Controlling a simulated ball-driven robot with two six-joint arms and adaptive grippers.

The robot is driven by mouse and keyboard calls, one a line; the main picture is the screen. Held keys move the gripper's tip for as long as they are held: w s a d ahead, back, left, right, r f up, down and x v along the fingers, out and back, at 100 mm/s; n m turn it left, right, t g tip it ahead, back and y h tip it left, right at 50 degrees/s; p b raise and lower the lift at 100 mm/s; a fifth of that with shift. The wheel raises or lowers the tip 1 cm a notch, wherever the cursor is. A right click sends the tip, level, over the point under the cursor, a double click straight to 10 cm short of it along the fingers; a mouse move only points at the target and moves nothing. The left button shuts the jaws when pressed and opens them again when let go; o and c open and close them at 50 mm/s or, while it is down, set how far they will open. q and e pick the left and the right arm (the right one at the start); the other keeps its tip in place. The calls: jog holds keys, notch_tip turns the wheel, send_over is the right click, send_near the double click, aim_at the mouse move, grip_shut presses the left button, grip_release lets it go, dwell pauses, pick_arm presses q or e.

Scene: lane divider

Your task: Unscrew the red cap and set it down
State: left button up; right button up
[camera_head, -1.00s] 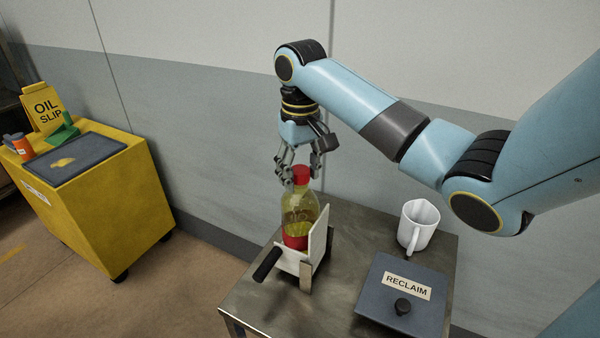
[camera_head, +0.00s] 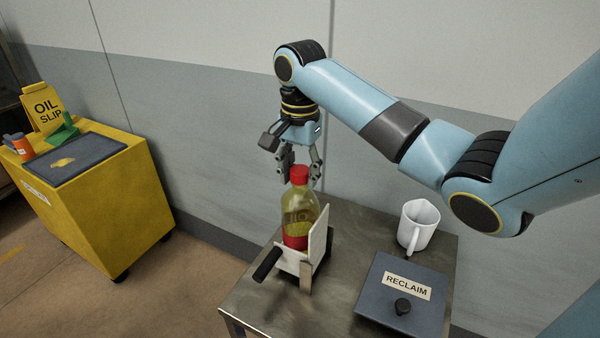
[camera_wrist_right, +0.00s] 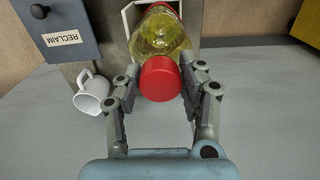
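The red cap (camera_head: 300,174) sits on top of an upright clear bottle (camera_head: 299,208) with yellow liquid and a red band low down. The bottle stands in a white holder (camera_head: 318,246) with a black handle, on the metal table. My right gripper (camera_head: 301,172) points down over the bottle, one finger on each side of the cap. In the right wrist view, the cap (camera_wrist_right: 160,79) lies between the fingertips (camera_wrist_right: 160,76), and narrow gaps show beside it, so the fingers look open. My left gripper is not in view.
A white mug (camera_head: 418,226) and a blue-grey box labelled RECLAIM (camera_head: 385,300) stand right of the bottle on the metal table (camera_head: 256,304). Bare tabletop lies around the holder. A yellow cart (camera_head: 105,205) with an OIL SLIP sign (camera_head: 45,108) stands at the left.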

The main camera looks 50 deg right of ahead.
jog(key=c, duration=0.6)
jog(key=n, duration=0.6)
jog(key=shift+n, duration=0.4)
jog(key=shift+c, duration=0.2)
jog(key=n, duration=0.5)
jog(key=o, duration=0.9)
jog(key=shift+o, duration=0.2)
